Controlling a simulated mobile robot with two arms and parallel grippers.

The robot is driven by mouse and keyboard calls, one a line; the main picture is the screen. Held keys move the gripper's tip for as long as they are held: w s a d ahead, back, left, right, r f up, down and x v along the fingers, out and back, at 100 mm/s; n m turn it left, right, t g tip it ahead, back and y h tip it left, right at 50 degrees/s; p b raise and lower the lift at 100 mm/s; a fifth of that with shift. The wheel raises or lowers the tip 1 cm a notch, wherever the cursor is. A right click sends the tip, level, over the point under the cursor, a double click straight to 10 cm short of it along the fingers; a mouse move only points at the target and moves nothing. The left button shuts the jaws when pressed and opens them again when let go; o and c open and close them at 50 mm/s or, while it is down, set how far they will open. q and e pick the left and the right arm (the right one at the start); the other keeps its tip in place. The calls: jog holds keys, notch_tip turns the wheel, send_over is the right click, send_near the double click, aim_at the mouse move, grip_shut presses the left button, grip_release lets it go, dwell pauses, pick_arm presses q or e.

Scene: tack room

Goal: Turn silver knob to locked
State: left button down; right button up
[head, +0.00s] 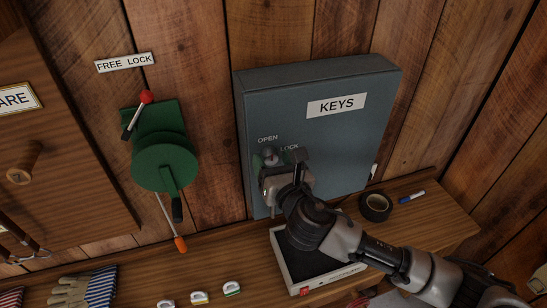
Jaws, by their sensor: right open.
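The silver knob (270,154) is on the front of a grey-blue key box (340,135) labelled KEYS, just below the words OPEN and LOCK. A bit of green shows around it. My right gripper (283,168) is open right at the knob, and its fingers hide much of it. I cannot tell whether the fingers touch the knob or which word it points to. My left gripper is not in view.
A green winch (165,165) with a red-tipped lever hangs on the left under a FREE LOCK sign (125,62). On the shelf below are a dark-bottomed tray (283,262), black tape roll (375,207), blue marker (412,197), small clips and gloves (85,288).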

jog(key=shift+w, duration=0.1)
jog(key=c, duration=0.9)
jog(key=m+b, duration=0.1)
jog(key=m, duration=0.3)
jog(key=shift+f+m, duration=0.15)
jog(key=shift+m, duration=0.25)
jog(key=m, duration=0.4)
jog(key=shift+m+t+b, duration=0.35)
jog(key=shift+m+t, duration=0.05)
jog(key=m, duration=0.4)
jog(key=shift+m+h+b, duration=0.35)
jog(key=shift+m+h, duration=0.05)
jog(key=shift+m, duration=2.2)
jog(key=shift+a, duration=0.1)
